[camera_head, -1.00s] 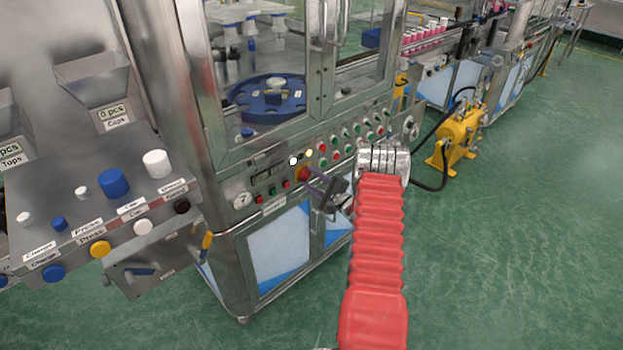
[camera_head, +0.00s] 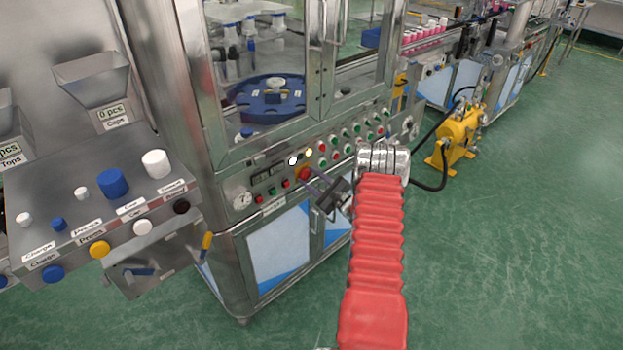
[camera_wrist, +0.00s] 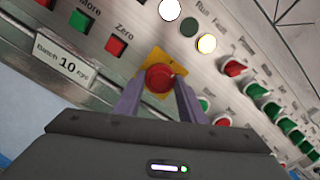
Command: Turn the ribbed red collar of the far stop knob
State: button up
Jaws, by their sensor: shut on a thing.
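The stop knob (camera_wrist: 159,76) is a round red knob on a square yellow plate on the steel control panel. In the head view it is a small red spot (camera_head: 303,173) at the panel's left part. My gripper (camera_wrist: 158,90) is shut on the red knob, with one purple finger on each side of its collar. In the head view the gripper (camera_head: 310,180) reaches to the panel from the right. The fingers cover the knob's sides, and the ribs of the collar are too small to make out.
A white lamp (camera_wrist: 169,9) and a lit yellow lamp (camera_wrist: 207,43) sit above the knob. Red and green buttons and rows of switches flank it closely. A nearer console (camera_head: 110,210) with big knobs stands at left. The green floor (camera_head: 500,250) at right is clear.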

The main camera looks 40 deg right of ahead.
jog(key=shift+a+m, duration=0.2)
jog(key=shift+m, duration=0.9)
jog(key=shift+r, duration=0.1)
jog(key=o, duration=1)
jog(key=shift+d, duration=0.1)
jog(key=shift+o, duration=0.2)
jog(key=shift+s, duration=0.1)
